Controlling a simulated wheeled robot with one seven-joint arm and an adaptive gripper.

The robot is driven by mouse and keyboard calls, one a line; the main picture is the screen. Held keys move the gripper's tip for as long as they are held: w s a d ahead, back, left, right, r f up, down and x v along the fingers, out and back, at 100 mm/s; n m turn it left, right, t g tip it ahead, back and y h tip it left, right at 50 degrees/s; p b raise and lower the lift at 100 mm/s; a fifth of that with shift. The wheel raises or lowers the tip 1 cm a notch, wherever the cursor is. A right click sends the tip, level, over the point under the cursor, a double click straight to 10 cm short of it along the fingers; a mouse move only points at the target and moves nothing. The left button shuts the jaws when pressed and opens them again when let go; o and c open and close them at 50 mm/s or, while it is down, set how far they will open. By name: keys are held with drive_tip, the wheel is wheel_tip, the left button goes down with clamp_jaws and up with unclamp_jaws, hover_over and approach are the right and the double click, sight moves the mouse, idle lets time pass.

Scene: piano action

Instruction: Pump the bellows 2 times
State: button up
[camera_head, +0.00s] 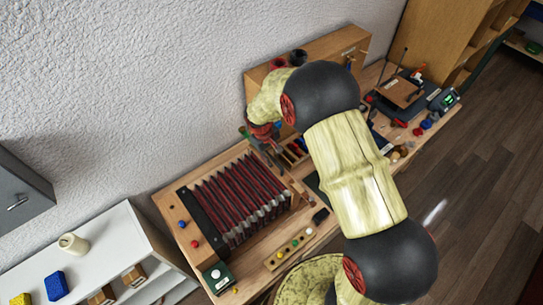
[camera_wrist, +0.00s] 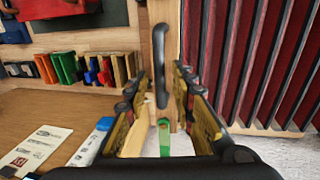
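The bellows (camera_head: 238,196), with dark red pleats and pale lower edges, lies on the workbench in the head view. Its pleats fill the right side of the wrist view (camera_wrist: 268,60). A black upright handle (camera_wrist: 160,65) stands on a wooden end board (camera_wrist: 192,50) beside the pleats. My gripper (camera_wrist: 160,100) is open, with one finger on each side of the handle's line. Gaps show between the fingers and the handle; I cannot tell how deep it sits between them. In the head view my gripper (camera_head: 264,142) is at the bellows' upper right end, partly hidden by my arm.
A rack of coloured pieces (camera_wrist: 75,68) stands left of the handle. Paper cards (camera_wrist: 38,148) lie on the bench, and a small green piece (camera_wrist: 164,138) shows between my fingers. A strip with coloured knobs (camera_head: 290,249) lies in front of the bellows. A textured wall (camera_head: 150,80) stands behind.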

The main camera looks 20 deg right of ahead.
clamp_jaws()
idle(0.7)
